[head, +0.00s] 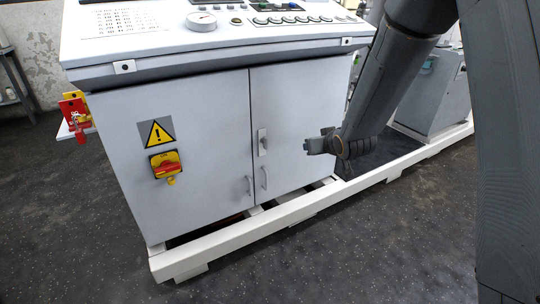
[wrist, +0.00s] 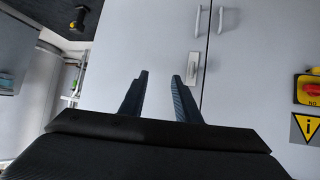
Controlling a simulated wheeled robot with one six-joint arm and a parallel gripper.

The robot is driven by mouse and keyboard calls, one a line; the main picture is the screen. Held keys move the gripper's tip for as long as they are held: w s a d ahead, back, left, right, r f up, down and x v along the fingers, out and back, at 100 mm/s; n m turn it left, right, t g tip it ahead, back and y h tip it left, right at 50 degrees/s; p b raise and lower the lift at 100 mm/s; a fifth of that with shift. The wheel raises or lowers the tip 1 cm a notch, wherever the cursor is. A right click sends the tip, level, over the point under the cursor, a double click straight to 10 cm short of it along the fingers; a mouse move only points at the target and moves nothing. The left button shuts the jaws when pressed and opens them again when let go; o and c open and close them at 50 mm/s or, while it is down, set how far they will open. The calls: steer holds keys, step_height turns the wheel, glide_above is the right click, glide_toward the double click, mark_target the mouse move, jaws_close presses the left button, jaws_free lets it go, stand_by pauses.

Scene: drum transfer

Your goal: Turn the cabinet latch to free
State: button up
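The grey cabinet (head: 200,150) has two doors. Its latch (head: 262,141) is a small light metal piece on the right door, close to the seam and above the handles. It looks upright. In the wrist view, which is upside down, the latch (wrist: 192,68) sits just right of the right fingertip. My gripper (head: 308,145) is to the right of the latch in the head view, with a gap between them. In the wrist view my gripper (wrist: 160,75) has its two fingers apart with nothing between them.
Two door handles (head: 250,186) (head: 264,178) sit below the latch. A red and yellow switch (head: 165,165) and a warning sign (head: 156,134) are on the left door. A console with a gauge (head: 201,21) tops the cabinet. A white base rail (head: 290,212) runs along the floor in front.

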steer(key=w+a+f+n+t+y+b, duration=0.1)
steer(key=w+a+f+t+y+b, duration=0.1)
steer(key=w+a+f+b, duration=0.3)
steer(key=n+t+y+b, duration=0.2)
steer(key=y+b, duration=0.3)
glide_toward(267, 140)
steer(key=b+x, duration=0.1)
steer(key=x, duration=0.7)
steer(key=shift+w+r+b, duration=0.1)
steer(key=shift+w+b, duration=0.05)
steer(key=shift+b, duration=0.2)
steer(key=shift+c, duration=0.2)
jaws_close()
